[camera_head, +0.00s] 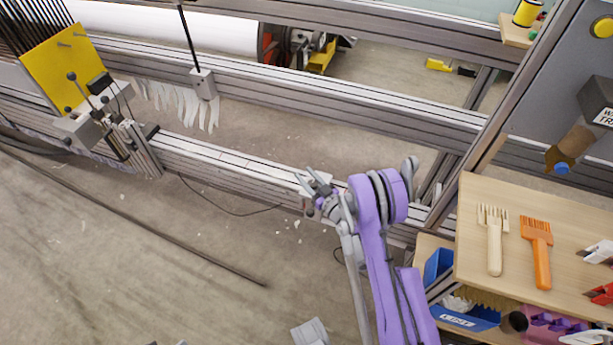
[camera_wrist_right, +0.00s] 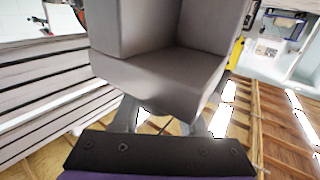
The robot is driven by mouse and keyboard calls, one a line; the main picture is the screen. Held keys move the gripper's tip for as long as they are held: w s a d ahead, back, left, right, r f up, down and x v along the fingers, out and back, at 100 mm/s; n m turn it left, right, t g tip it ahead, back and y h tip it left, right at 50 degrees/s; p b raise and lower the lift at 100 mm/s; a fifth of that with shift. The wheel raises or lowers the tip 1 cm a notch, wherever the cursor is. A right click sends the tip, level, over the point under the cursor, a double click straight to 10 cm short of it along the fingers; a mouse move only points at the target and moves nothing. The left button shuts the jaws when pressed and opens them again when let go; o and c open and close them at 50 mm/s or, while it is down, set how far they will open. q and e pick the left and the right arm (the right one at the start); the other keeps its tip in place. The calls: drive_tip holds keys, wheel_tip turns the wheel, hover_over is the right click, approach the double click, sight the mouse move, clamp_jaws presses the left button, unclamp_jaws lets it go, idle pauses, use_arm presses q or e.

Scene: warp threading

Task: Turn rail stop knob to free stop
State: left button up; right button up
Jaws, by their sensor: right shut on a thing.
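My right gripper (camera_head: 322,192) is at the front rail (camera_head: 235,168), at a small light grey rail stop (camera_head: 309,181) near the rail's right part. The gripper is shut on the stop's knob, which is mostly hidden by the fingers in the head view. In the right wrist view the stop's grey block (camera_wrist_right: 165,75) fills the middle, right in front of the fingers (camera_wrist_right: 165,124). Which way the knob is turned cannot be told.
A wooden shelf (camera_head: 520,205) with a cream brush (camera_head: 493,238) and an orange brush (camera_head: 538,250) stands to the right of my right arm. Blue bins (camera_head: 468,318) sit under it. A carriage with a yellow plate (camera_head: 62,62) is at the left on the rail. The floor at left is mostly clear.

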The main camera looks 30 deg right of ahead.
sight(303, 191)
clamp_jaws()
drive_tip(key=shift+a+n+g+y+b, duration=0.2)
drive_tip(key=shift+n+y+b, duration=0.15)
drive_tip(key=shift+n+y, duration=0.4)
drive_tip(key=shift+a+n+g+y+b, duration=0.15)
drive_tip(key=shift+n+y+b, duration=0.25)
drive_tip(key=shift+y, duration=0.65)
drive_tip(key=n+y, duration=0.1)
drive_tip(key=n+g+y, duration=0.2)
drive_tip(key=y, duration=0.1)
drive_tip(key=shift+s+a+b, duration=0.2)
drive_tip(key=shift+a+b, duration=0.05)
drive_tip(key=shift+b, duration=0.1)
drive_tip(key=n+g+y, duration=0.3)
drive_tip(key=s+a+n+g+y, duration=0.1)
drive_tip(key=y, duration=0.1)
drive_tip(key=shift+g+b, duration=0.35)
drive_tip(key=shift+s+a+n+g+y+b, duration=0.2)
drive_tip(key=shift+n+g+y, duration=0.3)
drive_tip(key=shift+n+g, duration=0.55)
drive_tip(key=shift+s+a+n+g+y+b, duration=0.2)
drive_tip(key=shift+n+g+y, duration=0.4)
drive_tip(key=shift+g, duration=0.75)
drive_tip(key=shift+s+n+g+y+b, duration=0.1)
drive_tip(key=shift+s+n+g+y, duration=0.25)
drive_tip(key=shift+n+g, duration=0.75)
drive_tip(key=shift+g, duration=0.3)
